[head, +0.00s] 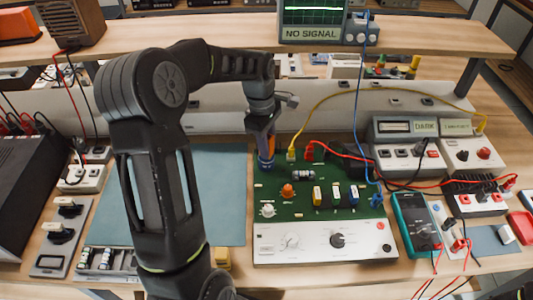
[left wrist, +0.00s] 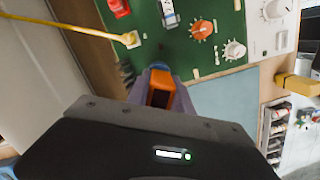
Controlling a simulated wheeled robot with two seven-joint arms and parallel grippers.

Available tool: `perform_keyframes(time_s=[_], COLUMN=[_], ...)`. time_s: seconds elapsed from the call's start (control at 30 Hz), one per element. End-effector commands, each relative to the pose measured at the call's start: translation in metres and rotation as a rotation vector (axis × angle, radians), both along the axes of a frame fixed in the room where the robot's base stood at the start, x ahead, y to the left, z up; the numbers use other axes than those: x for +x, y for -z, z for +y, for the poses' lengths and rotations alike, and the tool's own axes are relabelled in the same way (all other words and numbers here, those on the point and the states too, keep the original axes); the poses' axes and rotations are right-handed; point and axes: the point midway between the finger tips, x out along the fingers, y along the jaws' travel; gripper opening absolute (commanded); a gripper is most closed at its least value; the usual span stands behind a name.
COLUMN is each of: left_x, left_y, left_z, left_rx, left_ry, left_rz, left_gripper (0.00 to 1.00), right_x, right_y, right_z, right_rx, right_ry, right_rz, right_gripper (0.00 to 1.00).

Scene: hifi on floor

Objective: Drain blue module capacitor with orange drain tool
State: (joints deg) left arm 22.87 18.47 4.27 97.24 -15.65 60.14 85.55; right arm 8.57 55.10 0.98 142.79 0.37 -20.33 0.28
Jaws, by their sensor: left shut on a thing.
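My left gripper (head: 265,130) is shut on the orange drain tool (head: 271,144), pointing down at the back left edge of the green circuit board (head: 275,214). In the left wrist view the tool (left wrist: 160,89) shows orange between the grey-purple fingers, with a blue part at its lower end. I cannot tell whether its tip touches anything. My right gripper is not in view.
An orange knob (head: 288,190) and a white knob (head: 267,210) stand on the board near the tool. Yellow (head: 325,97), red and blue cables cross behind and right. A teal multimeter (head: 411,222) lies right. The blue-grey mat (head: 215,190) is mostly clear.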

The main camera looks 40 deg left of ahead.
Motion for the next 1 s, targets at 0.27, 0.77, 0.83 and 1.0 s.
perform_keyframes(time_s=[0.27,0.77,0.83,1.0], left_x=[0.000,0.000,0.000,0.000], left_y=[-0.017,-0.056,-0.061,-0.074], left_z=[0.000,0.000,0.000,0.000], left_rx=[0.000,0.000,0.000,0.001], left_ry=[0.000,0.000,0.000,0.000], left_rz=[0.001,-0.001,-0.001,-0.002], left_gripper=[0.00,0.00,0.00,0.00], right_x=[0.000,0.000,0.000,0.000], right_y=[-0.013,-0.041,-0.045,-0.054], right_z=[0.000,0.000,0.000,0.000], right_rx=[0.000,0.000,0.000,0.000], right_ry=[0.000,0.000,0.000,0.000], right_rz=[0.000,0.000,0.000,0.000], right_gripper=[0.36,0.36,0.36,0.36])
